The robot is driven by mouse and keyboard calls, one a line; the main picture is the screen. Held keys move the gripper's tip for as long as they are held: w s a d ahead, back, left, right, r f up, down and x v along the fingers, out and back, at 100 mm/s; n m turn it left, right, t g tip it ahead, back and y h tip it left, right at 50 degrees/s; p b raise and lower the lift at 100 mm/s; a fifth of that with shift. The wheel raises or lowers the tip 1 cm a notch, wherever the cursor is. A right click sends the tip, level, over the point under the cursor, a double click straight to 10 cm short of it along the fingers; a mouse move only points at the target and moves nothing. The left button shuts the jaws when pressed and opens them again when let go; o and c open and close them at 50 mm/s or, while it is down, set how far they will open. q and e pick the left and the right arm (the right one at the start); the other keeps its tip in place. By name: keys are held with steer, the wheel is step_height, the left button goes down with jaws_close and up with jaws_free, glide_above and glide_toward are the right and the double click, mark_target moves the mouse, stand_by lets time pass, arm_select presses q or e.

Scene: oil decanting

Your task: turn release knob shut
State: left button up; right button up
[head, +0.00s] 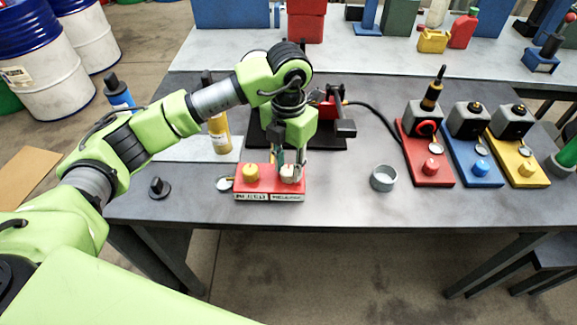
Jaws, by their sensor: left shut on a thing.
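A red control box (270,187) sits near the front edge of the grey table, with a yellow knob (250,172) on its left and a white knob (290,174) on its right. Two small labels on its front are too small to read surely. My left gripper (290,165) points down over the right side of the box and is shut on the white knob. Its fingers hide part of the knob, so its turn angle cannot be told. My right gripper is not in view.
A yellow bottle (220,134) stands left behind the box. A grey ring-shaped cup (383,178) stands to the right. A black stand with a red part (330,105) is behind my gripper. Red (428,170), blue (476,172) and yellow (520,172) units stand farther right.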

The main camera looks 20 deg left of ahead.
mark_target(288, 169)
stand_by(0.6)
arm_select(q)
steer(key=o, duration=1.1)
steer(key=shift+r, duration=0.25)
step_height(288, 169, up, 12)
steer(key=shift+f, duration=0.2)
